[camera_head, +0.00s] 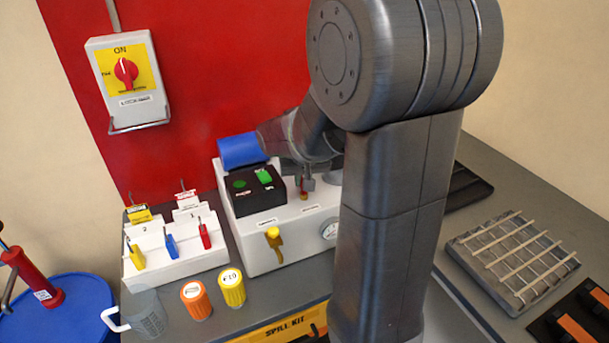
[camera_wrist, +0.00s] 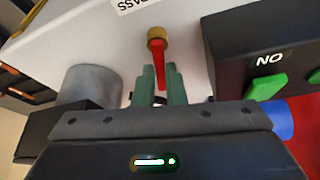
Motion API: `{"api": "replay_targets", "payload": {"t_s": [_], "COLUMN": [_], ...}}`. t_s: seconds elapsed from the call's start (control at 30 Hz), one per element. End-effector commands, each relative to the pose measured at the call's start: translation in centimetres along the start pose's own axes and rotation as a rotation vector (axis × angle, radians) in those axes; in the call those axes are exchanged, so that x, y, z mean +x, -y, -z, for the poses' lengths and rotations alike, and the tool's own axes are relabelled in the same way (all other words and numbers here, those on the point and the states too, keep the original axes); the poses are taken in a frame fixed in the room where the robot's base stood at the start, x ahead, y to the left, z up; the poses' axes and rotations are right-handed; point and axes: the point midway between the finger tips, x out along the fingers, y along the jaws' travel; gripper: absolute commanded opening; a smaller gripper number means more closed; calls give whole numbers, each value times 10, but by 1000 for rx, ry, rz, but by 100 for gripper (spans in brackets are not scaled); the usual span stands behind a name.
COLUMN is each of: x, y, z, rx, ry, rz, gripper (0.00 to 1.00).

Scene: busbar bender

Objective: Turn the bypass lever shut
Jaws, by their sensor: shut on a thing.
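The bypass lever (camera_wrist: 160,62) is a thin red handle on a round brass hub (camera_wrist: 157,34), below a partly cut-off, upside-down label ending in "PASS" (camera_wrist: 133,4) in the wrist view. The handle points from the hub toward my gripper. My gripper (camera_wrist: 157,80) has its two greenish fingers on either side of the red handle and is shut on it. In the head view my gripper (camera_head: 306,184) is at the top of the white unit (camera_head: 292,226), partly hidden by my arm.
A black switch box (camera_head: 252,197) with green buttons is close to my gripper. A yellow valve handle (camera_head: 273,237) and a gauge (camera_head: 330,230) are on the unit's front. A grey cylinder (camera_wrist: 88,84) stands beside the gripper in the wrist view. A lock rack (camera_head: 175,262) stands left.

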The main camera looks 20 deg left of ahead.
Motion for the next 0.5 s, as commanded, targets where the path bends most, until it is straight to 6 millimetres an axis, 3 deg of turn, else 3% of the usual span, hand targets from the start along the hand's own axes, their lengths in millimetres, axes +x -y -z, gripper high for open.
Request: {"api": "replay_targets", "payload": {"t_s": [0.5], "x": [-1], "y": [4], "z": [0], "rx": [-240], "ry": [0], "rz": [98], "gripper": [0]}}
